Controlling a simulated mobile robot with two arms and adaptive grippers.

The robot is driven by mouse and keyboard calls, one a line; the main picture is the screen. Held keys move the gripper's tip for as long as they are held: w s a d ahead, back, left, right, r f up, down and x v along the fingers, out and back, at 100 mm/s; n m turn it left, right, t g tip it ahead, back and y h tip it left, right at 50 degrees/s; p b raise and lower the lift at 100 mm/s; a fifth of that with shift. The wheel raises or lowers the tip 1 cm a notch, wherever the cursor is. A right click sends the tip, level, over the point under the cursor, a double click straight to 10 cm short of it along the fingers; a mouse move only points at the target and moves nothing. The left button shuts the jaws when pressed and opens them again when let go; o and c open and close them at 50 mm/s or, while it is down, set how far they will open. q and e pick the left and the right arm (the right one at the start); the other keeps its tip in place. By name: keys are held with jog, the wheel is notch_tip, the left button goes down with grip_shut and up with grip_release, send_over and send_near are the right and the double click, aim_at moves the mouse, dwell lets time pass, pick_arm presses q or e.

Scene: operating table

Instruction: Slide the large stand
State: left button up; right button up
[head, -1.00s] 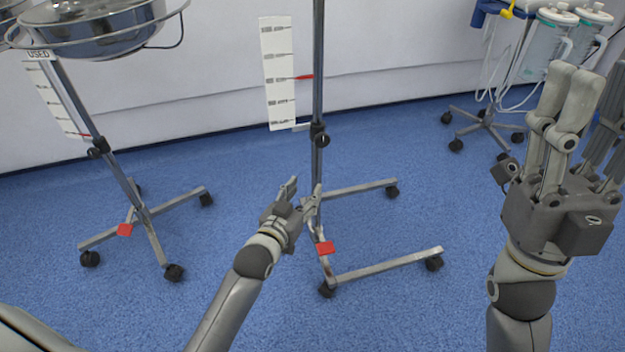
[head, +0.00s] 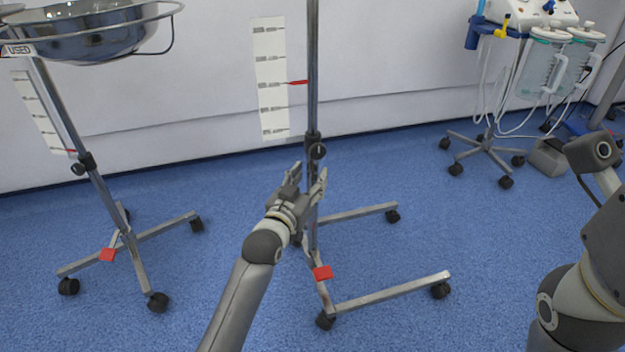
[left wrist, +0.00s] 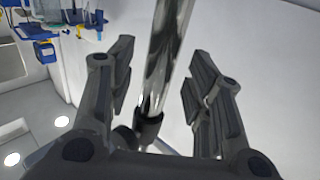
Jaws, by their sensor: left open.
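The large stand is a tall metal pole (head: 312,80) on a wheeled base (head: 388,292) with a red pedal (head: 322,273), in the middle of the head view. It carries a white scale card and a dark clamp knob (head: 317,151). My left gripper (head: 306,176) is open at the pole, just below the knob. In the left wrist view the pole (left wrist: 166,55) passes between the open fingers (left wrist: 158,95), which look apart from it. The stand's top is out of view. On the right only part of my right arm shows; its gripper cannot be seen.
A second wheeled stand (head: 92,185) with a metal bowl (head: 85,35) marked USED is at the left. A wheeled suction unit (head: 488,143) with canisters is at the back right. A white wall (head: 400,60) lies behind. Blue floor (head: 490,240) is clear right of the base.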

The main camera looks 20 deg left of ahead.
pick_arm(q)
jog(key=shift+w+d+b, duration=0.1)
jog(key=shift+w+b, duration=0.35)
jog(key=shift+w, duration=0.85)
grip_shut()
